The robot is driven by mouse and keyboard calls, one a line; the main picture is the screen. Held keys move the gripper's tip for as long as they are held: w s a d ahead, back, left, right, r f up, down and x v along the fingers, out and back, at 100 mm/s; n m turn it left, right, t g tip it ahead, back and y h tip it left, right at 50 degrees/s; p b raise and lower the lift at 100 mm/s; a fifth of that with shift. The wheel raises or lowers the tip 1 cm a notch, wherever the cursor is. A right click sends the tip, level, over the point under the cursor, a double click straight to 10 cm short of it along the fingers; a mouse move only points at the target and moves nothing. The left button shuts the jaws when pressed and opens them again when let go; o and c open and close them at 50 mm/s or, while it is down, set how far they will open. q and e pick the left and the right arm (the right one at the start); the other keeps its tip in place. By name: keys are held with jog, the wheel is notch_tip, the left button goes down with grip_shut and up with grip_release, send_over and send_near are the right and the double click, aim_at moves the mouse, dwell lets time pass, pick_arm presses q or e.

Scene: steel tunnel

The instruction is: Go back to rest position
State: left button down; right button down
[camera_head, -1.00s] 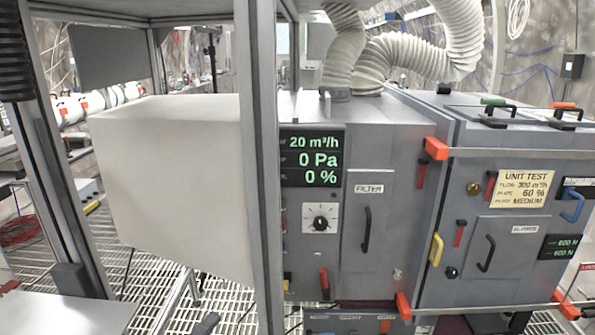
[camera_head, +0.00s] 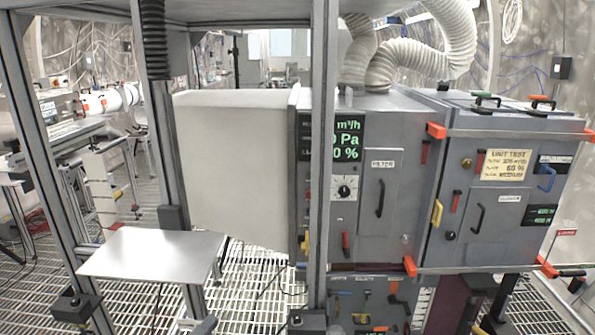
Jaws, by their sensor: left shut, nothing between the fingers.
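My right gripper cannot be made out in the view.
A grey filter unit (camera_head: 382,150) with a lit display and a blower unit (camera_head: 500,205) stand ahead at right. A large pale box (camera_head: 235,165) adjoins them. An upright metal post (camera_head: 322,200) stands in front. Grated floor (camera_head: 255,265) shows between.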

pick_arm(q)
jog(key=w+a+f+n+g+y, duration=0.1)
jog(key=a+f+n+y, duration=0.3)
jog(key=f, duration=0.6)
jog(key=w+a+f+n+y, duration=0.15)
jog(key=f+n+y, duration=0.35)
jog(key=f, duration=0.5)
jog(key=s+a+f+n+g+y, duration=0.1)
jog(key=s+a+f+n+g, duration=0.2)
jog(key=f, duration=0.6)
jog(key=s+a+f+n+g+y, duration=0.1)
jog(key=s+f+n+y, duration=0.1)
jog(key=s+f+n, duration=0.45)
jog(key=s+f+n+g+y, duration=0.15)
jog(key=s+f+g, duration=0.35)
jog(key=s+f, duration=0.85)
jog(key=s+d+f+n+g, duration=0.2)
jog(key=s+f, duration=0.3)
jog(key=s, duration=0.4)
jog(key=s+d+f+n+g, duration=0.2)
jog(key=s+f+n+g, duration=0.2)
jog(key=s, duration=0.6)
notch_tip(320, 180, down, 2)
jog(key=shift+f+g, duration=0.1)
jog(key=shift+g, duration=0.2)
